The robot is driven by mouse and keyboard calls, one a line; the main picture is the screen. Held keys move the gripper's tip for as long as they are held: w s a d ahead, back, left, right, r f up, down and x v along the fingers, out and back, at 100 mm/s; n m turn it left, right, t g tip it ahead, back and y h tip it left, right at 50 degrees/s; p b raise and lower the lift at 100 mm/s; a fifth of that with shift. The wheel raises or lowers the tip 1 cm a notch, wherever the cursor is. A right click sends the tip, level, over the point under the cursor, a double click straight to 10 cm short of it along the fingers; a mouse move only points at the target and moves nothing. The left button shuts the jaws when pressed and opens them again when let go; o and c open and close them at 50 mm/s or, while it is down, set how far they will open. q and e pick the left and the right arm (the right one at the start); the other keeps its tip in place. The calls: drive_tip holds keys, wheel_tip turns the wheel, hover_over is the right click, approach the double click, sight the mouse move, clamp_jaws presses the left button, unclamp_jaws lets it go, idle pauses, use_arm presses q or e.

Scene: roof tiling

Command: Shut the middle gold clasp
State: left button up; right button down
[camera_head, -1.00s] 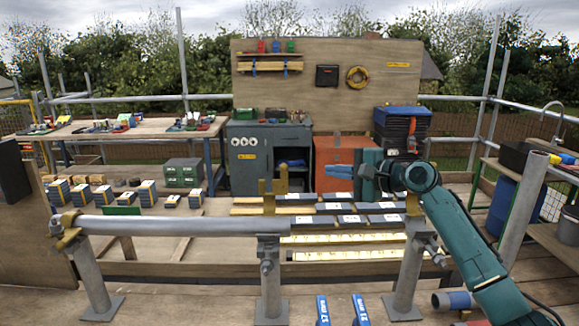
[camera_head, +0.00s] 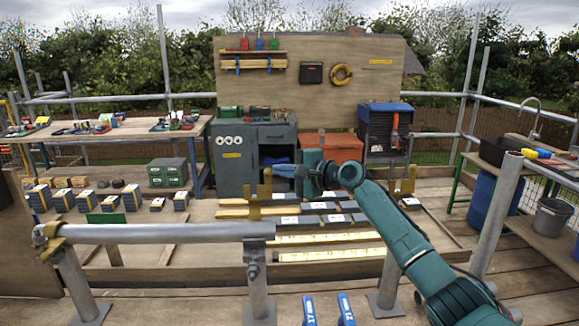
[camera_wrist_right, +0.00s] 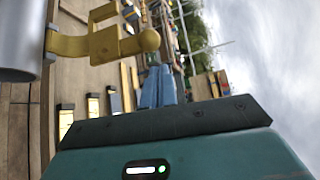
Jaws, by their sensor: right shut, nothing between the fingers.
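The middle gold clasp (camera_head: 258,195) stands open on top of the middle post, its gold arm pointing up beside the right end of the grey pipe (camera_head: 160,233). In the right wrist view the clasp (camera_wrist_right: 104,44) shows at upper left, with a round knob on its end and the pipe (camera_wrist_right: 18,38) beside it. My right gripper (camera_head: 274,170) is shut and empty, its blue fingers just right of the clasp's upper end. In the wrist view the fingertips (camera_wrist_right: 158,72) are just below the knob; I cannot tell whether they touch. My left gripper is not in view.
A left gold clasp (camera_head: 46,240) is at the pipe's left end. Another gold clasp (camera_head: 404,186) stands upright on the right post. Slates lie on battens behind the posts. Two blue labelled objects (camera_head: 309,312) show at the bottom edge.

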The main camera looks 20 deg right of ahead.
use_arm(q)
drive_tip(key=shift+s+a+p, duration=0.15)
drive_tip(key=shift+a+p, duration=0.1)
drive_tip(key=shift+p, duration=0.1)
use_arm(e)
drive_tip(key=shift+s+a+r, duration=0.2)
drive_tip(key=shift+s+a, duration=0.45)
drive_tip(key=shift+s, duration=0.1)
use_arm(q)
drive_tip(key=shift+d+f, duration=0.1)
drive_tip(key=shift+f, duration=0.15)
use_arm(e)
drive_tip(key=shift+s+f, duration=0.1)
